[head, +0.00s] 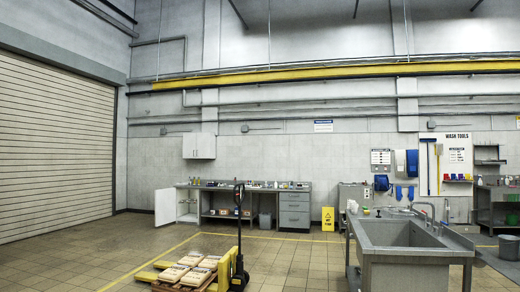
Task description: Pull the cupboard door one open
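A long grey bench (250,188) stands against the far wall. At its left end is a low cupboard (187,207) whose white door (165,207) stands swung out to the left, showing part of the inside. Above the bench hangs a small white wall cupboard (199,146) with its doors shut. I cannot tell from the picture which of these doors is called door one. Neither of my grippers is in view.
A yellow pallet truck (239,270) with sacks (186,267) on a pallet stands in front, between me and the bench. A steel sink (400,235) is at the right. A yellow floor sign (328,219) stands right of the bench. Tiled floor (90,250) at left is clear.

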